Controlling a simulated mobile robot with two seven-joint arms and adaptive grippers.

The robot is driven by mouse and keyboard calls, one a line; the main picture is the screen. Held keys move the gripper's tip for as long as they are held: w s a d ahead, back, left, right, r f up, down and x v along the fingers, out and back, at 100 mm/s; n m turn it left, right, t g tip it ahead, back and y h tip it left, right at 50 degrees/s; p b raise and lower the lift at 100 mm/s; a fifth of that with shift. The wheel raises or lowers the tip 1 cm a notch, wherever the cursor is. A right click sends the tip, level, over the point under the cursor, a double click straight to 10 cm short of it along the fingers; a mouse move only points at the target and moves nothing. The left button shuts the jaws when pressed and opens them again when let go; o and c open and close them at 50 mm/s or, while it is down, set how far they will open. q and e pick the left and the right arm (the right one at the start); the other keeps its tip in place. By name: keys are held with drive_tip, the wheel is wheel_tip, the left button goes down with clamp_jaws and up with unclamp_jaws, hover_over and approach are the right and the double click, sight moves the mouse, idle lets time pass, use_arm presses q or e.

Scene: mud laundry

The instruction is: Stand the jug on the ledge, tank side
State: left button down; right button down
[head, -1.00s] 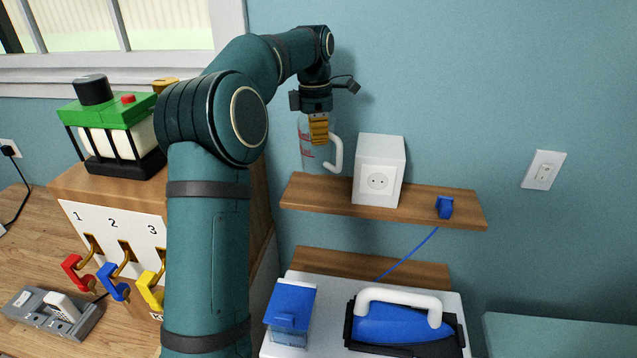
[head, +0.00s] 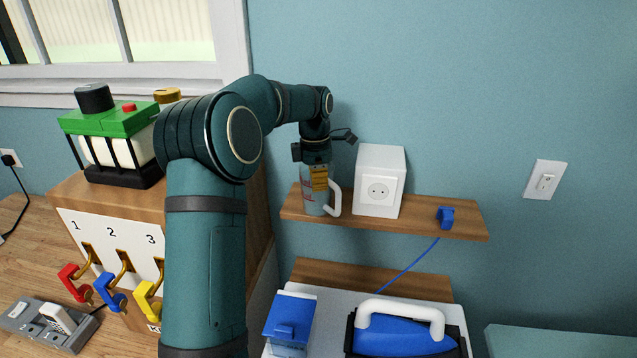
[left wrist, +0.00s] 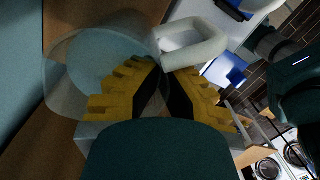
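The jug (head: 311,200) is clear with red marks and a white handle (head: 334,204). It is upright at the left end of the wooden ledge (head: 428,225), its base at the board; I cannot tell whether it bears fully on it. My left gripper (head: 320,182) points down from above, its yellow fingers shut on the jug's upper wall by the handle. In the left wrist view the jug (left wrist: 72,85) shows its round rim, with the fingers (left wrist: 164,92) at the wall and the handle (left wrist: 195,45) beside them. My right gripper is not in view.
A white socket box (head: 379,178) stands on the ledge just right of the jug. A small blue clip (head: 445,217) with a cord is farther right. Below are a blue tank (head: 289,322) and a blue iron (head: 400,337). A hook cabinet stands left.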

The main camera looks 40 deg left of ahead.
use_arm(q)
drive_tip(key=c, duration=1.1)
unclamp_jaws()
drive_tip(key=shift+c, duration=0.2)
wheel_tip(320, 180, up, 12)
drive_tip(key=p, duration=0.1)
drive_tip(key=shift+a, duration=0.45)
